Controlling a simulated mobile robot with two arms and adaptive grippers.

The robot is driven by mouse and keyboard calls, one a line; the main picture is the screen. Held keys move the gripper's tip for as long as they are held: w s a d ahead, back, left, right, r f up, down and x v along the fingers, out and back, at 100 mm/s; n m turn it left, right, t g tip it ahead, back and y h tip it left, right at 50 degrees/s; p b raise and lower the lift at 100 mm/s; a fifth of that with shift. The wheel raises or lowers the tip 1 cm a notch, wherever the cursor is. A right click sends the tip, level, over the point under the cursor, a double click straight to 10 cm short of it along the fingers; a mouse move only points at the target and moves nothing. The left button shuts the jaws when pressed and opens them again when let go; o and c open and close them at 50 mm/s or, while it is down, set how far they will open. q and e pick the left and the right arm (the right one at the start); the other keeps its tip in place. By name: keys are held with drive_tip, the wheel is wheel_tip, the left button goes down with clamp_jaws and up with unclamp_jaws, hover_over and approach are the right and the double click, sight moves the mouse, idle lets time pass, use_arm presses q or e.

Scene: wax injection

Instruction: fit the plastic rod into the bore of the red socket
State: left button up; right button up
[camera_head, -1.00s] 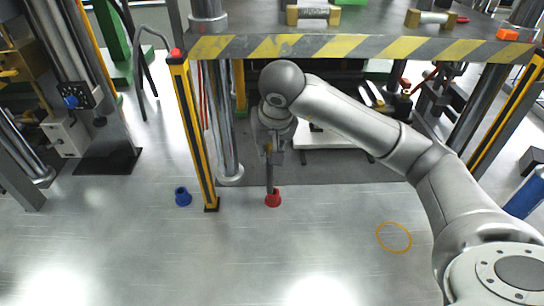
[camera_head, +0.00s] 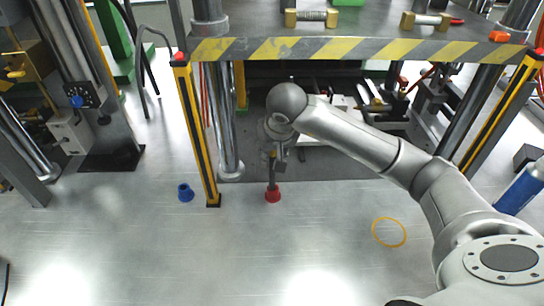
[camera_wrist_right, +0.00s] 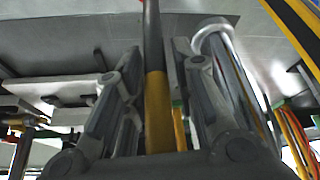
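The red socket (camera_head: 273,196) stands on the grey floor just in front of the press frame. The plastic rod (camera_head: 271,180) stands about upright above it, with its lower end at the socket's mouth. How deep it sits in the bore cannot be seen. My right gripper (camera_head: 273,160) is around the rod's upper part, over the socket. In the right wrist view the rod (camera_wrist_right: 153,45) is dark with a yellow part and runs between the fingers, which appear closed on it. My left gripper is not in view.
A blue socket-like piece (camera_head: 186,193) stands to the left, beside a yellow-black post (camera_head: 197,135). A striped table edge (camera_head: 330,48) crosses behind and above my gripper. An orange ring (camera_head: 389,232) lies on the floor at the right. The front floor is clear.

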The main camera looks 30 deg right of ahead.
drive_tip(key=shift+o, duration=0.4)
drive_tip(key=shift+s+a+f, duration=0.1)
drive_tip(key=shift+s+f, duration=0.15)
drive_tip(key=shift+f, duration=0.3)
drive_tip(key=shift+s+f, duration=0.2)
drive_tip(key=shift+f, duration=0.3)
drive_tip(key=shift+r, duration=0.15)
drive_tip(key=w+b+v, duration=0.1)
drive_tip(key=v, duration=1)
drive_tip(key=shift+r, duration=0.5)
drive_tip(key=shift+w, duration=0.1)
